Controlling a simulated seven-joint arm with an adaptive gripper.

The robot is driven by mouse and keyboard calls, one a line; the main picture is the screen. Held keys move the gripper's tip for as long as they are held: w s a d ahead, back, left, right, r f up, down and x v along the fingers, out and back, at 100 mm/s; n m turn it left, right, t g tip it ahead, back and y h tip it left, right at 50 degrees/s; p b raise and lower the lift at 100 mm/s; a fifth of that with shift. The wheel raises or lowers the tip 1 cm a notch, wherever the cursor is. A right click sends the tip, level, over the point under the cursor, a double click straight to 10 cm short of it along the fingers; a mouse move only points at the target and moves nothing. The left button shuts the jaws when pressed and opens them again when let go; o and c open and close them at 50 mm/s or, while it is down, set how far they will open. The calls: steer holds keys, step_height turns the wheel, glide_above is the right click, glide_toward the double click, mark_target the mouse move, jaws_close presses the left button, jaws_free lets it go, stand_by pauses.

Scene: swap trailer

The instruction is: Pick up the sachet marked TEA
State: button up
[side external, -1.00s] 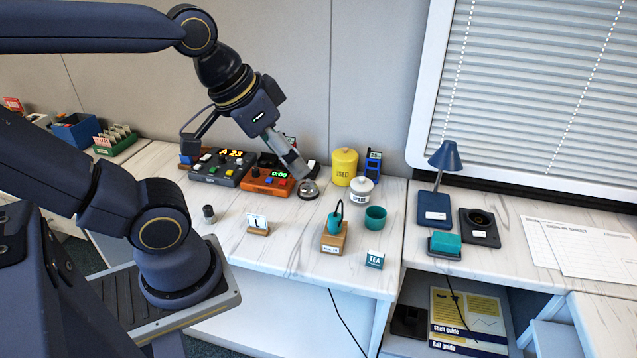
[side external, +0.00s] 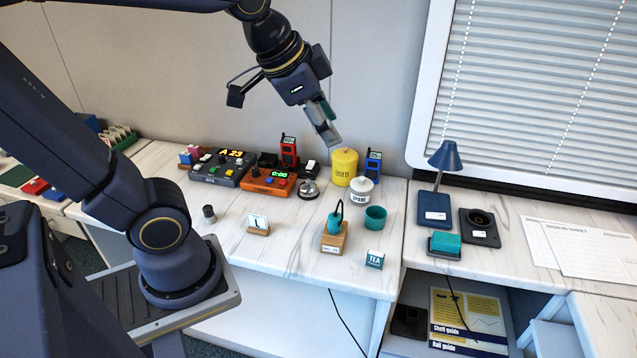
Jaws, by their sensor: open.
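The teal sachet marked TEA (side external: 375,260) stands near the front edge of the white marbled counter (side external: 290,255), right of the middle of the picture. My gripper (side external: 331,140) is open and points down, high above the back of the counter. It is well behind and above the sachet, and apart from it. No object shows between its fingers. Nothing hides the sachet.
A wooden block with a teal tool (side external: 334,235) stands just left of the sachet, and a teal cup (side external: 375,217) behind it. A white lidded jar (side external: 361,192) and a yellow canister (side external: 343,167) stand farther back. A blue lamp (side external: 440,185) is at the right.

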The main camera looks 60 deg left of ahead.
steer(key=w+f+m+g, duration=0.25)
steer(key=w+f, duration=0.25)
steer(key=w, duration=0.5)
steer(key=m, duration=0.2)
glide_above(376, 253)
step_height(376, 253, down, 8)
step_height(376, 253, down, 23)
steer(key=g, duration=0.3)
steer(key=shift+a+r+m+g, duration=0.1)
steer(key=shift+r+m+g, duration=0.15)
steer(key=shift+g, duration=0.1)
steer(key=shift+f, duration=3.05)
jaws_close()
steer(key=shift+r, duration=0.1)
